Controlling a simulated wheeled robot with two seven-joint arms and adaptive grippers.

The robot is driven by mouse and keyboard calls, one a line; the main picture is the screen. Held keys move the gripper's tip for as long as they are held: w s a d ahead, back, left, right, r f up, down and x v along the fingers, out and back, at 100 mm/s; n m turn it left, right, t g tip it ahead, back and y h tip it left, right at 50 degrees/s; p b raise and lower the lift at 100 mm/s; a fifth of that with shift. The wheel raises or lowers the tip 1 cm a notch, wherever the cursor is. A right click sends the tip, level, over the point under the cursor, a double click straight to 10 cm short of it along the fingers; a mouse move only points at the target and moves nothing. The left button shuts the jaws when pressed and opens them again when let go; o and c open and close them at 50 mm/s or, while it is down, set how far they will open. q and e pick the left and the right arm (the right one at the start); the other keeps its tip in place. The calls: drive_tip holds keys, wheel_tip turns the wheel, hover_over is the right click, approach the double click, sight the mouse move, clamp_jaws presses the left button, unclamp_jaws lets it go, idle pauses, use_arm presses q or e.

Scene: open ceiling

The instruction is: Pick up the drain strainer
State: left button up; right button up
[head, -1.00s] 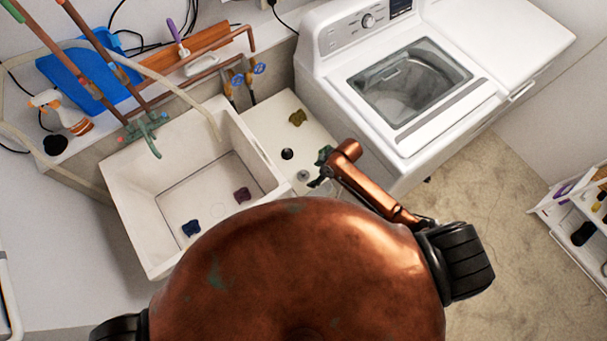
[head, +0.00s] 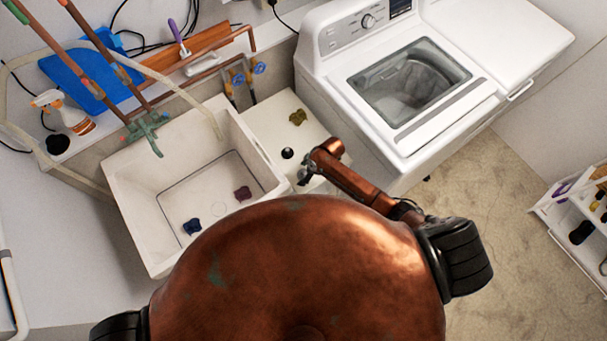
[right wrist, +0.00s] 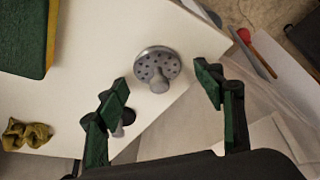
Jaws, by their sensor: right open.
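The drain strainer is a round grey metal disc with holes and a knob; it lies on the white counter in the right wrist view (right wrist: 157,68). My right gripper (right wrist: 165,92) is open there, with its two green fingers apart on either side of and just short of the strainer. Nothing is between the fingertips except the strainer's knob area beyond them. In the head view my right gripper (head: 306,172) is over the white counter beside the sink and hides the strainer. My left gripper is not in view.
The white sink (head: 125,190) holds a blue item (head: 191,226) and a dark red item (head: 242,193). On the counter are a dark round stopper (head: 287,153) and a crumpled olive cloth (head: 297,118). A green and yellow sponge (right wrist: 22,35) shows in the wrist view. The washer (head: 420,135) stands right.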

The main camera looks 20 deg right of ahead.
drive_tip(key=shift+c, duration=0.6)
drive_tip(key=c, duration=1)
